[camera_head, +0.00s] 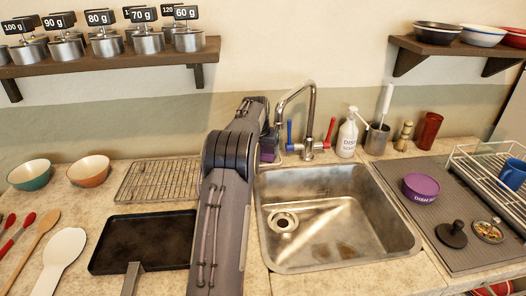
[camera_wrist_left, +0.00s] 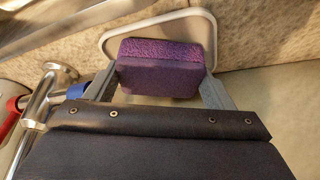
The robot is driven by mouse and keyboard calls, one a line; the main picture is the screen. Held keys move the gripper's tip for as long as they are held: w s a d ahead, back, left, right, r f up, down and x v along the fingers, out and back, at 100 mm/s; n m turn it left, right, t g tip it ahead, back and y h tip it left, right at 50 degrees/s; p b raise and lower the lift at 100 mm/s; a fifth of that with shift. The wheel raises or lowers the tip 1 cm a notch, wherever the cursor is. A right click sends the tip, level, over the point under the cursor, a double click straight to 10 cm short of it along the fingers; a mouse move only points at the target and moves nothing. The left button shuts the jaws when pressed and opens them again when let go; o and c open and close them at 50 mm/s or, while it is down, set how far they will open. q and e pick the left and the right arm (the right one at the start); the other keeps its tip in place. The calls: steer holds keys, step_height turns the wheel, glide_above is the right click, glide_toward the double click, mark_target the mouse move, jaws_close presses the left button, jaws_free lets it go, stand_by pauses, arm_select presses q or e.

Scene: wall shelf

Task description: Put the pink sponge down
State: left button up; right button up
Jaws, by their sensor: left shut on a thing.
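A purple block that looks like a sponge (camera_wrist_left: 160,68) sits between the two fingers of my left gripper (camera_wrist_left: 160,84) in the left wrist view. The fingers press on its two ends. I see no pink sponge. Just behind the block is a pale dish with a rounded rim (camera_wrist_left: 190,20); I cannot tell whether the block touches it. In the head view my left arm reaches to the back of the counter, left of the tap, and hides most of the gripper. A small purple patch of the block (camera_head: 267,152) shows there. My right gripper is not in view.
The tap (camera_head: 308,120) with blue and red handles stands close to the right of my left gripper. The steel sink (camera_head: 350,215) is empty. A wire rack (camera_head: 160,180) and a black tray (camera_head: 140,240) lie left of my arm. A soap bottle (camera_head: 347,137) stands behind the sink.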

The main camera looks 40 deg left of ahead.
arm_select(q)
steer(key=shift+f, duration=0.25)
steer(key=o, duration=0.9)
steer(key=shift+r, duration=0.25)
steer(key=v, duration=1.1)
steer(key=shift+s+r, duration=0.2)
steer(key=shift+r, duration=0.15)
